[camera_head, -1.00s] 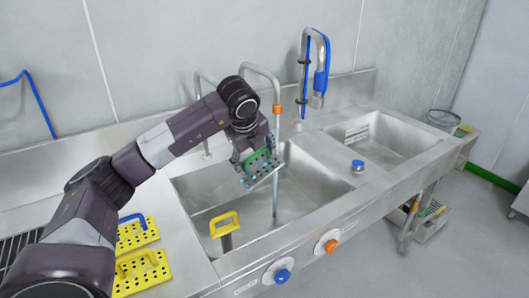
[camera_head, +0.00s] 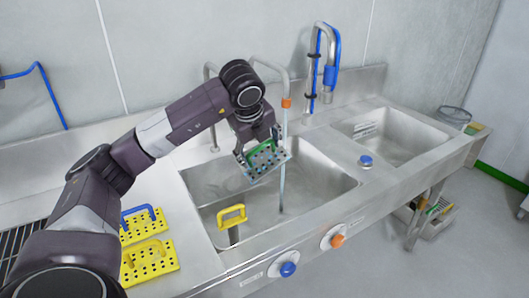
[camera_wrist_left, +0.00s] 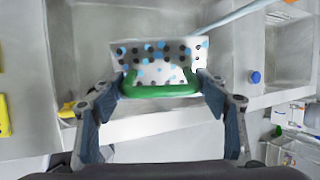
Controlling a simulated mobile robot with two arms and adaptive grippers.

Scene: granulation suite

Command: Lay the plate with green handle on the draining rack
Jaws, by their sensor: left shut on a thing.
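The plate with green handle (camera_head: 263,165) is white with dark holes and blue spots. My left gripper (camera_head: 261,146) is shut on its green handle and holds it tilted above the large left sink basin. In the left wrist view the plate (camera_wrist_left: 160,50) hangs beyond the green handle, between the fingers of my left gripper (camera_wrist_left: 160,90). A pale blue stream (camera_head: 282,185) drops from the orange-tipped tap close to the plate's right edge; I cannot tell whether it touches. The draining rack (camera_head: 14,258), a dark grille, shows at the far left, partly hidden by my arm. My right gripper is not in view.
Yellow perforated plates, one with a blue handle (camera_head: 139,226) and one with a yellow handle (camera_head: 150,262), lie on the counter left of the sink. A yellow handle (camera_head: 231,216) stands at the basin's front left. A blue-hosed tap (camera_head: 330,75) rises behind.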

